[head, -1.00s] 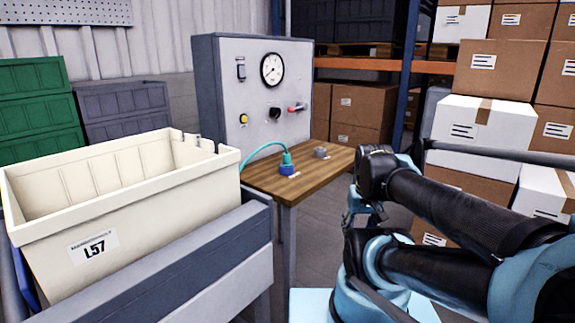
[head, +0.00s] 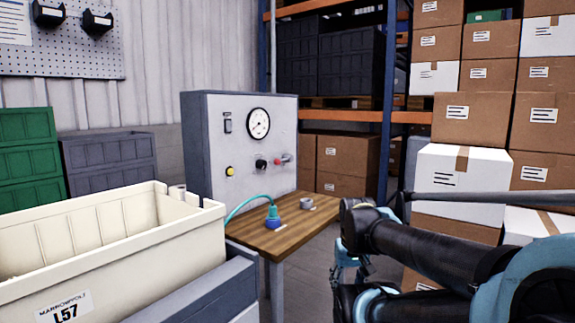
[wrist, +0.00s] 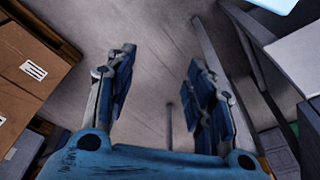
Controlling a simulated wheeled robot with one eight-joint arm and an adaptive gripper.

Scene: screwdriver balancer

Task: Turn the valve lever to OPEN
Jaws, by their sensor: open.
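In the head view my arm is at the lower right, well apart from the panel and lever. The lever does not show in the wrist view.
A wooden table (head: 290,232) stands before the panel, with a blue-based connector (head: 273,221) and a grey ring (head: 306,203) on it. A cream bin (head: 95,255) fills the lower left. Stacked cartons (head: 463,185) stand behind my arm. A black knob (head: 261,164) is left of the lever.

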